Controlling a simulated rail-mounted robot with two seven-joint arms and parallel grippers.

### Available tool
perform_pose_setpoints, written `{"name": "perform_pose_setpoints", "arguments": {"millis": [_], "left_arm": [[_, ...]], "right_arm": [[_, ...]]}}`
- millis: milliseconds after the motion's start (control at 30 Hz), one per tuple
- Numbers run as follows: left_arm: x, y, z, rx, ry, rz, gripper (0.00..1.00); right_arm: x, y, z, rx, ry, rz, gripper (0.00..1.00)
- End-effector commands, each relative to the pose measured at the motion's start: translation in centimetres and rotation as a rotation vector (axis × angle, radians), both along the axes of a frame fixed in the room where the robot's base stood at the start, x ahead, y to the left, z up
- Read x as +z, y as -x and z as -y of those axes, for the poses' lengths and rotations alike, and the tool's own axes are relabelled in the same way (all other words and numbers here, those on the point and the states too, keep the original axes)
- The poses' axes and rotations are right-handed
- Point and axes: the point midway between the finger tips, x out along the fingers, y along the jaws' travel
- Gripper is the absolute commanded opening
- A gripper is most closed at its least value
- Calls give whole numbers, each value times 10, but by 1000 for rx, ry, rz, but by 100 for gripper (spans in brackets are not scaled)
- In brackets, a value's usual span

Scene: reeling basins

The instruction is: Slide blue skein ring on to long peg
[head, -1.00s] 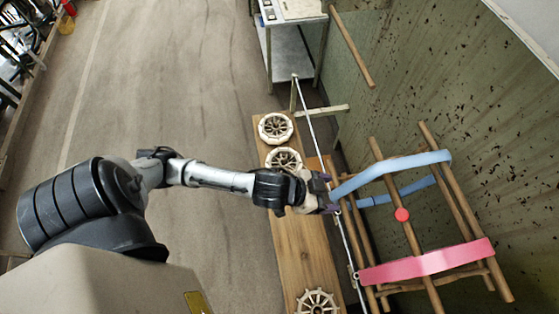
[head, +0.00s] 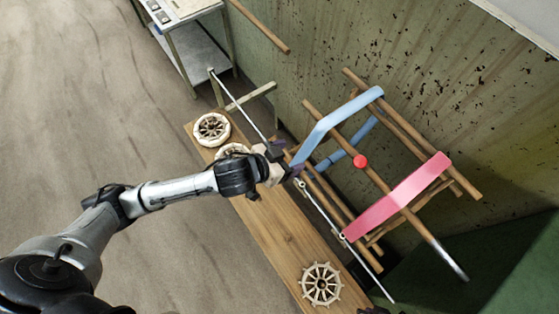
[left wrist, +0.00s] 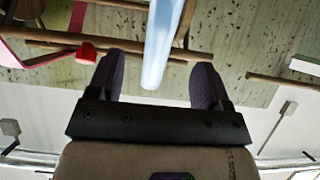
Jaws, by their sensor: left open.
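The blue skein ring (head: 328,121) is a flat band looped around bars of a wooden rack (head: 315,115). Its near end lies by my left gripper (head: 287,157). In the left wrist view the blue ring (left wrist: 160,45) hangs between the two spread fingers of the left gripper (left wrist: 160,85), with gaps on both sides. A wooden peg (head: 258,25) sticks out from the green wall beyond the rack; I cannot tell if it is the long peg. A small dark shape at the bottom edge of the head view may be part of my right gripper.
A pink band (head: 398,197) is around the rack's near part, and a red knob (head: 360,161) sits between the bands. A wooden bench (head: 262,225) with spoked wheels (head: 321,284) runs alongside. A thin metal rod (head: 240,100) passes close to the gripper. A metal table (head: 195,55) stands behind.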

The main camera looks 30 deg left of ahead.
Motion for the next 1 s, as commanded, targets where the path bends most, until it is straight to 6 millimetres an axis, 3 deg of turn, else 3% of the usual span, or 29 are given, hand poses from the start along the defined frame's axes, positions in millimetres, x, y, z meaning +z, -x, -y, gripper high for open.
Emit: {"name": "perform_pose_setpoints", "arguments": {"millis": [100,600,1000], "left_arm": [[-9,-10,5,-1,1,2,72],[-27,-43,21,0,1,0,72],[-33,-53,26,0,0,1,72]], "right_arm": [[-13,0,1,3,4,2,0],[-16,-1,1,3,5,3,0],[-18,-1,-1,-2,-3,4,0]]}}
